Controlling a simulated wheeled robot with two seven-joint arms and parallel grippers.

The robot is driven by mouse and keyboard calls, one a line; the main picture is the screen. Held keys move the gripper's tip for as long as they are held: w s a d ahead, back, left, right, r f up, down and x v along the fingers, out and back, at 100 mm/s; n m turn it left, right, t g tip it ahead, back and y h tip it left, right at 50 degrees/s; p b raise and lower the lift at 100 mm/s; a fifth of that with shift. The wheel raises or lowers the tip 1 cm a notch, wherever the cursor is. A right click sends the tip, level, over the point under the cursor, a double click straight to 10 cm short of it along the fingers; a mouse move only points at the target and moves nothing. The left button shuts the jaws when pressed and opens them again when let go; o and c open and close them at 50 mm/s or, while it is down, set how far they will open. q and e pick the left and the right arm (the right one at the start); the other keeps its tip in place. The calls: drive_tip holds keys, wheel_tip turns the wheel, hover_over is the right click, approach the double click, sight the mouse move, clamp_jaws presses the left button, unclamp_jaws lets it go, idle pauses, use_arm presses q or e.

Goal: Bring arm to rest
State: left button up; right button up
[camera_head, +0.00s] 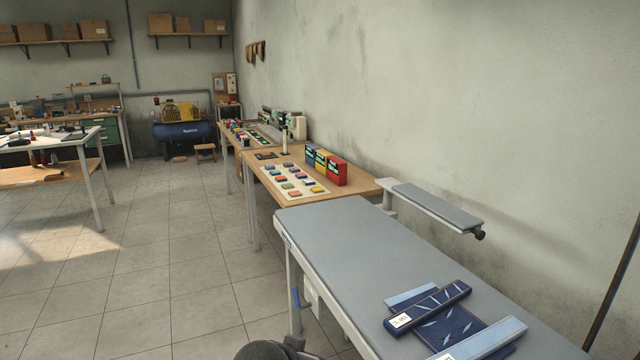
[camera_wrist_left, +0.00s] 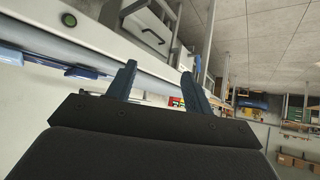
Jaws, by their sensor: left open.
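My left gripper (camera_wrist_left: 158,74) shows in the left wrist view, its two dark blue fingers apart with nothing between them. The view from that wrist is strongly tilted. The edge of a light grey table and its white under-frame (camera_wrist_left: 160,25) lie beyond the fingertips. In the head view, a dark rounded part at the bottom edge, in front of the grey table (camera_head: 350,245), seems to belong to my arm; no fingers can be made out there. My right gripper is in neither view.
Dark blue patterned pieces (camera_head: 455,328) and a light blue bar (camera_head: 485,340) lie on the grey table's near right. A narrow raised board (camera_head: 435,203) stands by the wall. A wooden table (camera_head: 345,192) with coloured boxes (camera_head: 326,165) stands behind. Tiled floor (camera_head: 190,270) is clear at left.

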use_arm(q)
drive_tip(key=s+a+f+n+g+y+p, duration=0.1)
drive_tip(key=s+a+f+g, duration=0.1)
drive_tip(key=s+a+f, duration=0.45)
drive_tip(key=s+a+f+n+g+y, duration=0.1)
drive_tip(key=s+a+f+g, duration=0.15)
drive_tip(key=s+f, duration=0.65)
drive_tip(key=s+a+f+g, duration=0.1)
drive_tip(key=s+f+g, duration=0.1)
drive_tip(key=s+f, duration=0.5)
drive_tip(key=s, duration=0.6)
drive_tip(key=shift+a+f+p, duration=0.3)
drive_tip(key=shift+f+p, duration=0.1)
drive_tip(key=shift+s, duration=0.15)
